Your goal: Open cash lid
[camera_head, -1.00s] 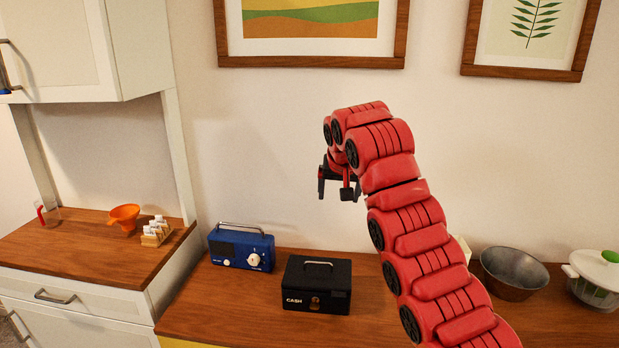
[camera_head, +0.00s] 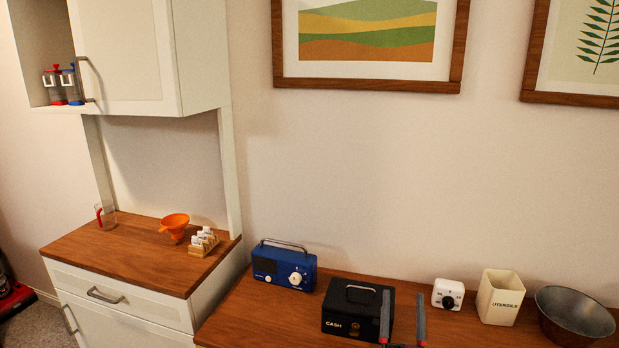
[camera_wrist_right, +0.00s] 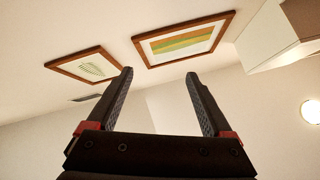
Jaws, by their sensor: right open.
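The black cash box (camera_head: 345,318) stands on the wooden counter with its lid shut. Its carry handle (camera_head: 361,289) is on top of the lid, and a gold-coloured latch shows low on the front, beside the word CASH. My right gripper (camera_head: 402,300) is open and empty, with its fingers pointing up in front of the box's right side in the head view. One finger overlaps the box's right edge in the picture; I cannot tell whether it touches. The right wrist view shows the open fingers (camera_wrist_right: 158,80) with nothing between them, facing wall and pictures. My left gripper is not in view.
A blue radio (camera_head: 284,267) stands left of the box. A white timer (camera_head: 448,294), a utensils holder (camera_head: 499,297) and a metal bowl (camera_head: 573,316) stand to the right. A white cabinet with an orange funnel (camera_head: 174,226) on its top is at left.

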